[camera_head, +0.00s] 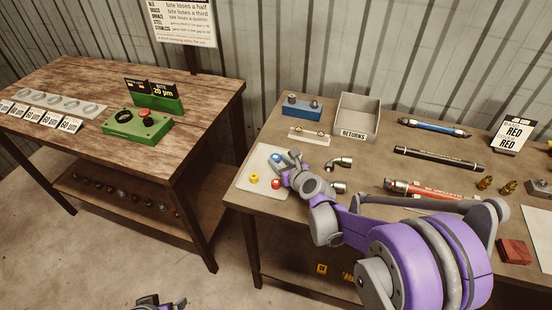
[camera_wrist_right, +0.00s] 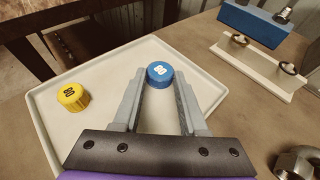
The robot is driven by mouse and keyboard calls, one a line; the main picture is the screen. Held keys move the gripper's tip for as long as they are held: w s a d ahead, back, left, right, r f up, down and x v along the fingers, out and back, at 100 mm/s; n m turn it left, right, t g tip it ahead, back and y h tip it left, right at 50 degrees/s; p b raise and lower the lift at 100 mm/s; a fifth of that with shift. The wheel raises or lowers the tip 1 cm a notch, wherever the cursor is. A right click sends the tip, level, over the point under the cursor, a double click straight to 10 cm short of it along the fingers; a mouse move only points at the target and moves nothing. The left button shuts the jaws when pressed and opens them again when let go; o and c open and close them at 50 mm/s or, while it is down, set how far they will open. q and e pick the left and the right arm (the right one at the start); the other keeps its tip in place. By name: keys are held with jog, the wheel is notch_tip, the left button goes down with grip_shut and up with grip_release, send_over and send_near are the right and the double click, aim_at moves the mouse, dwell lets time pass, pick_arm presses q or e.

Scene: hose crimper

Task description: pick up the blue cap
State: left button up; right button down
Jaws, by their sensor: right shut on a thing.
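The blue cap (camera_head: 275,158) is at the far side of the white tray (camera_head: 244,187) on the right-hand table. My right gripper (camera_wrist_right: 160,80) is shut on it; in the right wrist view the blue cap (camera_wrist_right: 159,73), marked 80, sits between the fingertips. I cannot tell whether it is clear of the tray. In the head view my right gripper (camera_head: 285,158) reaches over the tray. A small part of my left gripper (camera_head: 157,301) shows at the bottom edge; its jaws cannot be judged.
A yellow cap (camera_head: 254,179) and a red cap (camera_head: 275,184) stand in the tray. Metal elbow fittings (camera_head: 340,163) lie right of it. Behind are a blue block (camera_head: 302,108), a white rack (camera_head: 309,137) and a grey returns bin (camera_head: 357,116). Hoses (camera_head: 437,159) lie farther right.

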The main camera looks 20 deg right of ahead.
notch_tip(320, 180, up, 10)
jog(key=shift+p, duration=0.45)
